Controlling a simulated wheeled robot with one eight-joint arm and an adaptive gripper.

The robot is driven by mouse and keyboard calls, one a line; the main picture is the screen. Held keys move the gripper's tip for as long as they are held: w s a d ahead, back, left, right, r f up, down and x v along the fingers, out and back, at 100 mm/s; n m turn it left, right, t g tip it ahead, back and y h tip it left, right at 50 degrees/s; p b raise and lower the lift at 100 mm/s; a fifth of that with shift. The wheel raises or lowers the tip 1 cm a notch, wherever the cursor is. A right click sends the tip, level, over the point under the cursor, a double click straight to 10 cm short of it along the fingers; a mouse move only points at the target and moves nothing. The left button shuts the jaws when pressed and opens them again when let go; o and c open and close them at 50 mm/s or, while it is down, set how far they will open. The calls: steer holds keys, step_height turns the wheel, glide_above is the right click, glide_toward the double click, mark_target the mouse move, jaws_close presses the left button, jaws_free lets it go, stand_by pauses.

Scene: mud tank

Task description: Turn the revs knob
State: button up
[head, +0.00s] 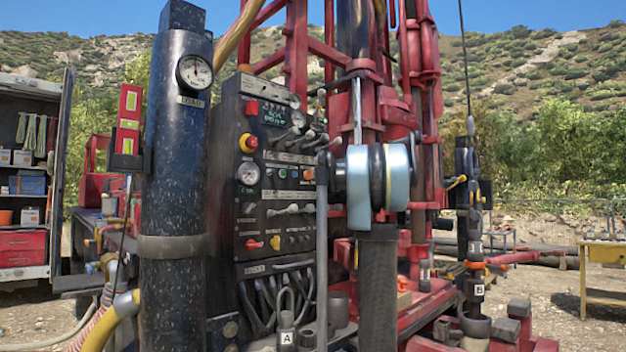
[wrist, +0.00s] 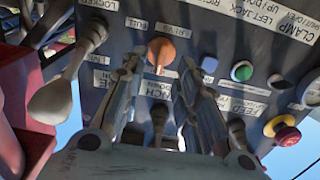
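The revs knob is a small orange knob (wrist: 161,52) on the dark control panel, beside a white label that appears to read REVS upside down in the wrist view. An orange knob also shows at the panel's right side in the head view (head: 308,174). My gripper (wrist: 160,68) is open. Its two grey fingers point at the panel, one on each side of the knob, with nothing held. The fingertips look apart from the knob; their exact depth to it is unclear. In the head view my wrist reaches the panel's right edge, and the fingers are not clearly seen.
Levers with pale handles (wrist: 52,101) stick out close to the fingers. A black cylinder (head: 175,150) with a gauge stands left of the panel.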

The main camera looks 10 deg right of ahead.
mark_target(310, 175)
steer(key=shift+x, duration=2.3)
jaws_close()
